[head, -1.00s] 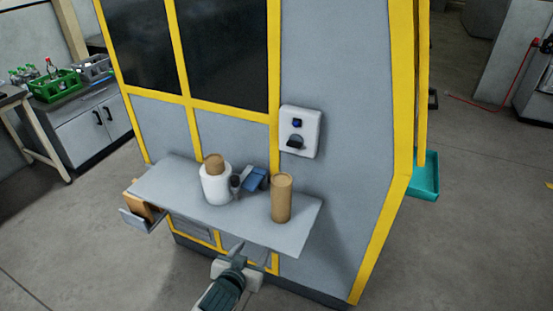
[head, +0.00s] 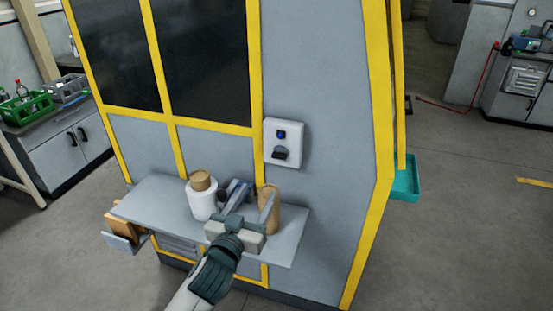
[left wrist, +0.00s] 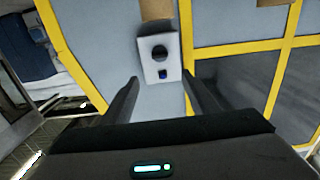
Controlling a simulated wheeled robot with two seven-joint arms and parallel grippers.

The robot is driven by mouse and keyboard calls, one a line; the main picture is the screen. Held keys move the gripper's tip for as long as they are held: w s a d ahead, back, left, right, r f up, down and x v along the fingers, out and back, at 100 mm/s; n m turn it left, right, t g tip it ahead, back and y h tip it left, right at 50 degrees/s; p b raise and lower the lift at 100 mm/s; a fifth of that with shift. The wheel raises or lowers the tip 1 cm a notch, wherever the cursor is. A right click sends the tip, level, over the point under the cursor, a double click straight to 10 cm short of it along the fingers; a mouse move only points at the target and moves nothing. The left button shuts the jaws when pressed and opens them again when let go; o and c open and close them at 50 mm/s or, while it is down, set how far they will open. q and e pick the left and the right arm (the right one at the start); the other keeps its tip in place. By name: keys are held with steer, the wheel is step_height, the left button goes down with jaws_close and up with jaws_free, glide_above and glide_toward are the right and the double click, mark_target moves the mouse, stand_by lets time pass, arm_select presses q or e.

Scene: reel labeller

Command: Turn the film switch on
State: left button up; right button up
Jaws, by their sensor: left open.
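The film switch is a white box (head: 283,143) on the machine's grey front panel. It has a blue light or button (head: 281,134) above a black knob (head: 281,154). My left gripper (head: 256,194) is open and empty, below the switch and apart from it, over the shelf. In the left wrist view the switch box (left wrist: 159,68) shows upside down, between and beyond the two spread fingers (left wrist: 160,85). Its black knob (left wrist: 160,53) is unobstructed there. My right gripper is in neither view.
A grey shelf (head: 150,199) juts out under the switch. On it stand a white film roll (head: 202,204) with a cardboard core and a brown cardboard tube (head: 271,215), partly hidden by my gripper. A teal tray (head: 405,186) hangs at the machine's right side.

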mark_target(278, 157)
arm_select(q)
steer(key=p+x, duration=0.4)
steer(key=x, duration=1.3)
steer(key=shift+w, duration=0.1)
steer(key=shift+c, duration=0.6)
steer(key=shift+f, duration=0.1)
steer(key=c, duration=0.9)
